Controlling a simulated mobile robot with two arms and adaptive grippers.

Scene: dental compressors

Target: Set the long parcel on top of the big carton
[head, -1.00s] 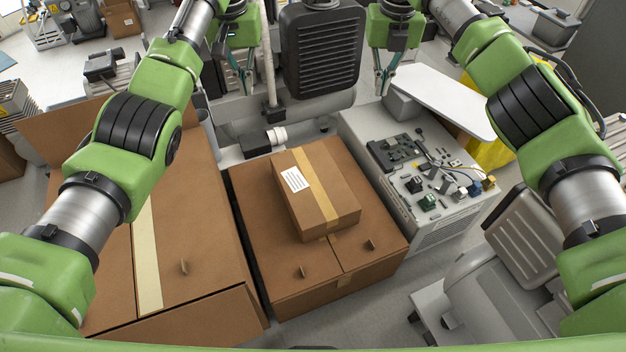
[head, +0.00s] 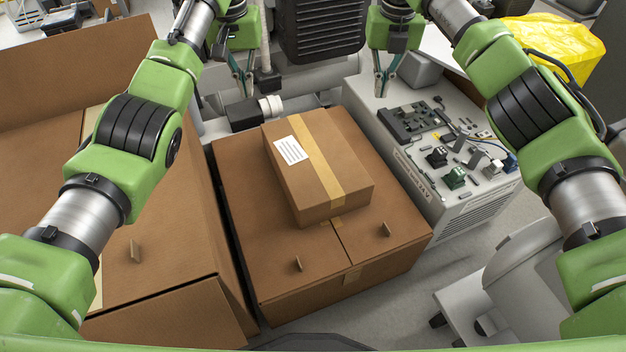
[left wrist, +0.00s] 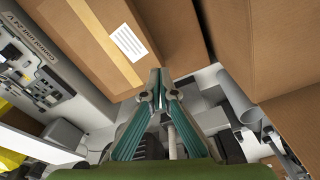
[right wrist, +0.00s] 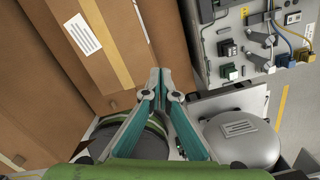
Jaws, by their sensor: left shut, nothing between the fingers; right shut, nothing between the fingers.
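A brown parcel (head: 345,185) with tan tape and a white label lies flat on a wider brown carton (head: 375,255) in the middle of the head view. A larger brown carton (head: 170,255) stands to its left. I cannot tell for certain which carton is the big one. My left gripper (head: 243,92) is shut and empty beyond the parcel's far left side. My right gripper (head: 381,92) is shut and empty beyond its far right side. Both are apart from the parcel. The labelled parcel also shows in the left wrist view (left wrist: 85,35) and right wrist view (right wrist: 65,65).
A grey control unit (head: 465,215) with exposed connectors stands right of the middle carton. A black ribbed motor housing (head: 320,30) is behind. A yellow draped bag (head: 560,48) is at the far right. A grey seat-like unit (head: 530,270) is at the front right. Some floor shows between them.

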